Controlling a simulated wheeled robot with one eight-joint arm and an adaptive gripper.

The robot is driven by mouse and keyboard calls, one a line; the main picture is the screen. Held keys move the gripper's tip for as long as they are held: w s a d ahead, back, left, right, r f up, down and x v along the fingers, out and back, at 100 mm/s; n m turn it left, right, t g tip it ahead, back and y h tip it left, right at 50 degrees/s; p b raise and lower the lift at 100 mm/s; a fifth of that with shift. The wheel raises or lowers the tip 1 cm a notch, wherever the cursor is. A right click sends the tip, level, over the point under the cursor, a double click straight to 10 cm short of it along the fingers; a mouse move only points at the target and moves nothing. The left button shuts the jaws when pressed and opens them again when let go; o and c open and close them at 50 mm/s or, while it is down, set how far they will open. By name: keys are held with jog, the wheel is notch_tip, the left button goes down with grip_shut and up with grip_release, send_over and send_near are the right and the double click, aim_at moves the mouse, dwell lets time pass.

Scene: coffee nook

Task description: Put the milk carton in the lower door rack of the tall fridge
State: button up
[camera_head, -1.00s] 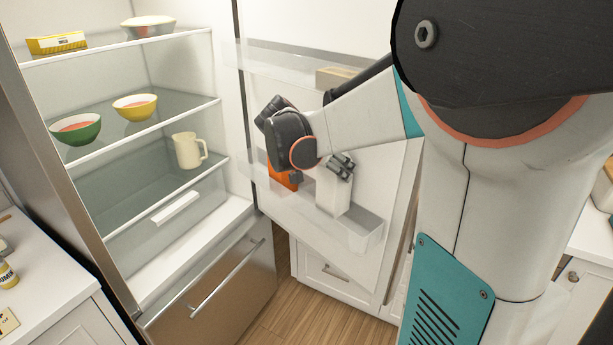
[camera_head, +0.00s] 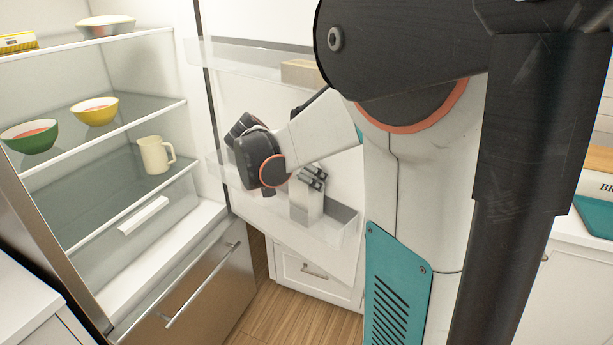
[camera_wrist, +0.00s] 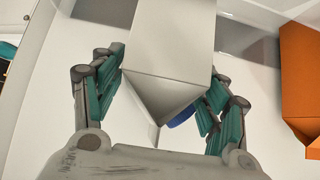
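The white milk carton (camera_head: 306,204) is upright at the lower door rack (camera_head: 338,226) of the open tall fridge. Its lower part shows behind the clear rack front; I cannot tell whether it rests on the rack floor. My gripper (camera_head: 312,175) is at the upper part of the carton. In the wrist view, the carton (camera_wrist: 172,50) with its sloped top and blue cap lies between the teal finger pads of my gripper (camera_wrist: 168,85). The pads are against its two sides.
An orange carton (camera_wrist: 301,85) stands beside the milk carton, and my wrist hides it in the head view. The upper door rack (camera_head: 250,62) holds a tan box (camera_head: 300,72). Fridge shelves at left hold bowls and a cream pitcher (camera_head: 155,154).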

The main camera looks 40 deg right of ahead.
jog(key=shift+r, duration=0.15)
jog(key=w+p+v, duration=0.1)
jog(key=p+v, duration=0.2)
jog(key=v, duration=0.8)
jog(key=s+a+f+n+t+y, duration=0.1)
jog(key=s+a+n+t+y, duration=0.1)
jog(key=s+a+n, duration=0.3)
jog(key=s+a+f+n+t+y, duration=0.2)
jog(key=s+a+n+y, duration=0.2)
jog(key=a, duration=0.6)
jog(key=s+a+f+n+t+y, duration=0.2)
jog(key=s+a+n, duration=0.3)
jog(key=a+n, duration=0.3)
jog(key=shift+s+a+y, duration=0.25)
jog(key=shift+s+y, duration=0.05)
jog(key=shift+y, duration=0.2)
